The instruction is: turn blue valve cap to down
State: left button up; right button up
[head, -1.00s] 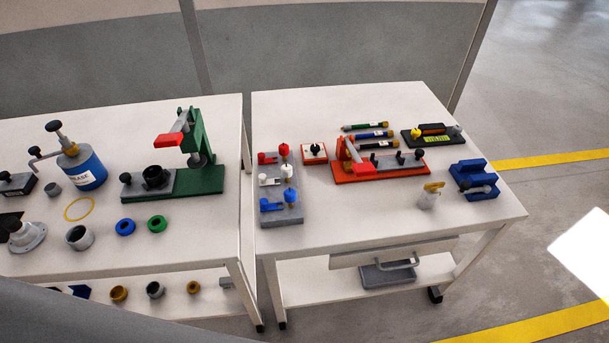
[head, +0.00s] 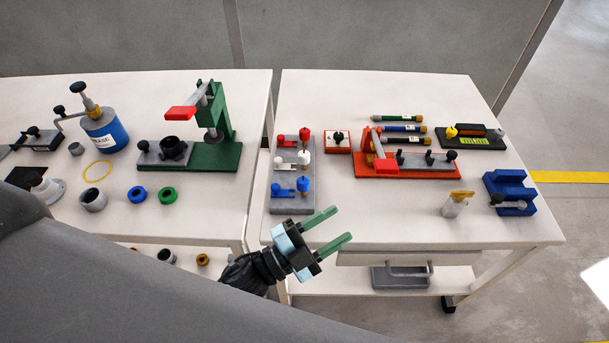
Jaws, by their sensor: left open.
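The blue valve cap (head: 303,184) sits at the near end of a grey valve block (head: 292,207) on the right table, beside a flat blue piece (head: 283,190). A white valve (head: 303,158) and a red valve (head: 304,134) stand behind it in a row. My left gripper (head: 335,228) is open, with two green fingers apart and nothing between them. It is in front of the block, over the table's near edge, pointing up and right, apart from the blue cap. My right gripper is not in view.
A red fixture with a grey bar (head: 415,163) and a small red-and-white switch box (head: 338,141) stand right of the block. A yellow-topped bottle (head: 457,203) and a blue clamp (head: 510,192) are farther right. The front middle of the table is clear.

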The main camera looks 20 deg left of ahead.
pick_arm(q)
jog(key=d+r+m+g+h, duration=0.3)
jog(key=d+m+g+h, duration=0.25)
jog(key=m+g, duration=0.4)
jog(key=m+g+y+b, duration=0.3)
jog(key=m+g+y, duration=0.2)
jog(key=m+y, duration=1.25)
send_over(303, 180)
jog(key=n+y, duration=0.2)
jog(key=shift+r+n+y, duration=0.2)
jog(key=shift+n+y, duration=0.1)
jog(key=shift+y, duration=0.1)
jog(key=shift+f, duration=3.85)
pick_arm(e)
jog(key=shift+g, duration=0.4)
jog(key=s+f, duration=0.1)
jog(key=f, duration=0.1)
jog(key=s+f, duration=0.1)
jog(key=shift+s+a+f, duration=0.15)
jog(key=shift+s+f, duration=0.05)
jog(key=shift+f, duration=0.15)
